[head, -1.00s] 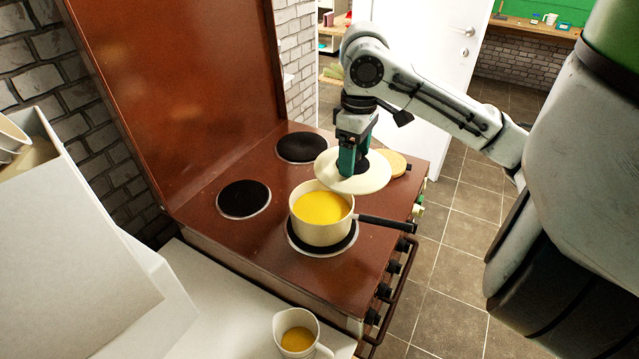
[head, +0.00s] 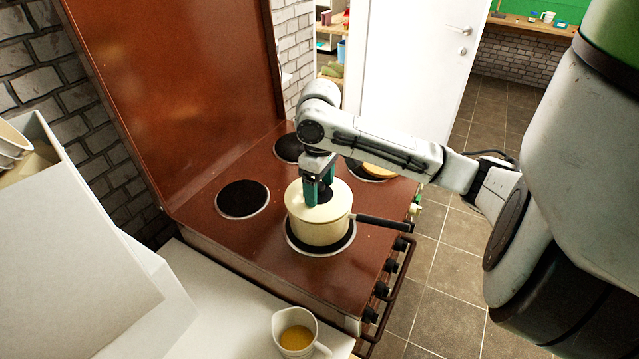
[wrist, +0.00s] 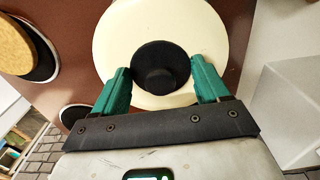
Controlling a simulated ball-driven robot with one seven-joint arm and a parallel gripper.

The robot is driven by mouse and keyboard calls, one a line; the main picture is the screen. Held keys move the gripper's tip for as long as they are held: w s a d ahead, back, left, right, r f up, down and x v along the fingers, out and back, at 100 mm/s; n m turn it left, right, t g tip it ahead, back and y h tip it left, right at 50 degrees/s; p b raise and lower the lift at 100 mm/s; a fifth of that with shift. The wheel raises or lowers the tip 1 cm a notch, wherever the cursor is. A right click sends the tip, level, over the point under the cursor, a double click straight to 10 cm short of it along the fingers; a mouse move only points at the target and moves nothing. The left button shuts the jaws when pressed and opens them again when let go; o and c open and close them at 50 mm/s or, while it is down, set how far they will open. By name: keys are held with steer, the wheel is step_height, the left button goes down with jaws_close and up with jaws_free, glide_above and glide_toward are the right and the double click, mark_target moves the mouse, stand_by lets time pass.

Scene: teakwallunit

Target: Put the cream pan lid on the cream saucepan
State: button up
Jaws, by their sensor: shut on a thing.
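The cream saucepan (head: 322,232) stands on the front hob plate of the brown stove, with its black handle pointing right. The cream pan lid (head: 300,208) lies over the pan's mouth and hides the yellow contents. It looks level and about centred. My gripper (head: 319,197) is above the lid, pointing down, with its green fingers on either side of the black knob. In the wrist view the lid (wrist: 120,35) fills the upper middle, and the knob (wrist: 160,68) sits between the fingertips. My gripper is shut on the lid's knob.
A white jug (head: 296,333) with yellow contents stands on the white counter at the front. A round wooden board or lid (head: 378,170) lies on the far right hob plate. The left hob plate (head: 242,199) is bare. The stove's raised brown cover (head: 190,100) stands behind.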

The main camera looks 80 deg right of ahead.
mark_target(319, 185)
steer(key=shift+f, duration=0.4)
steer(key=shift+f+b, duration=0.1)
steer(key=shift+b, duration=0.2)
steer(key=o, duration=1.1)
step_height(319, 185, up, 13)
steer(key=shift+p, duration=0.3)
